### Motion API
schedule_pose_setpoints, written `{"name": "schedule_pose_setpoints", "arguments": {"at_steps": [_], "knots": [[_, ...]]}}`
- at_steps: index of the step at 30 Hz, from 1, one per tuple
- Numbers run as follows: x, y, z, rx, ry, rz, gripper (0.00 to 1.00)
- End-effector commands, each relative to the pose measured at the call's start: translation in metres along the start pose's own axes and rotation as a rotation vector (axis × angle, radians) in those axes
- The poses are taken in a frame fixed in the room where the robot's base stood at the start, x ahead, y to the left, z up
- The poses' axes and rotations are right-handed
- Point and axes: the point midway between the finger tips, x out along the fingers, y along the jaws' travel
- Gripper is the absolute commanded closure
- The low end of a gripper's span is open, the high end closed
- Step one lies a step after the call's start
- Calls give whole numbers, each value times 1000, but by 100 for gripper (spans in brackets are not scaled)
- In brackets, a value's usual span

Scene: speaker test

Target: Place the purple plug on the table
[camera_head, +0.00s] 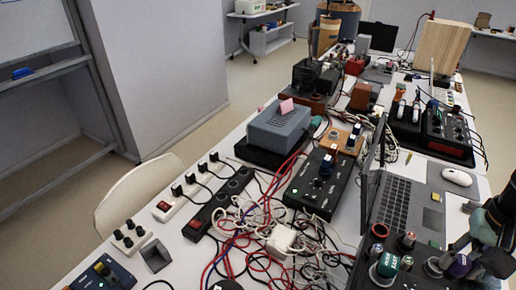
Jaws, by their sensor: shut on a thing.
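My gripper (468,257) is at the lower right edge, its dark fingers coming in from the right. It is shut on the purple plug (459,266), whose side shows between the dark parts. The plug is at or just above a dark box (366,281) that bears several other plugs; I cannot tell whether it is clear of the box. A green plug (387,264) stands on that box to the left. The white table (178,238) runs from the bottom toward the back.
An open laptop (397,203) and a white mouse (456,177) lie just behind my gripper. Tangled cables (262,236), a power strip (215,207) and a black control box (322,181) crowd the table to the left. A small bare patch of table (458,212) shows below the mouse.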

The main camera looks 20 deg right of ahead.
Motion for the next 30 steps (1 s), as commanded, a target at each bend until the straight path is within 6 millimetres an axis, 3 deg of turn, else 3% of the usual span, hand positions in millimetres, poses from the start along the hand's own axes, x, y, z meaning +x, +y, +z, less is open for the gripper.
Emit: {"name": "schedule_pose_setpoints", "arguments": {"at_steps": [2,11,17,24,30], "knots": [[-14,0,-1,1,6,-1,100],[-14,-57,-12,-280,4,-2,100],[-15,-130,-10,-629,8,-2,100],[-15,-223,23,-1112,9,-1,100],[-14,-268,54,-1378,7,0,100]]}}
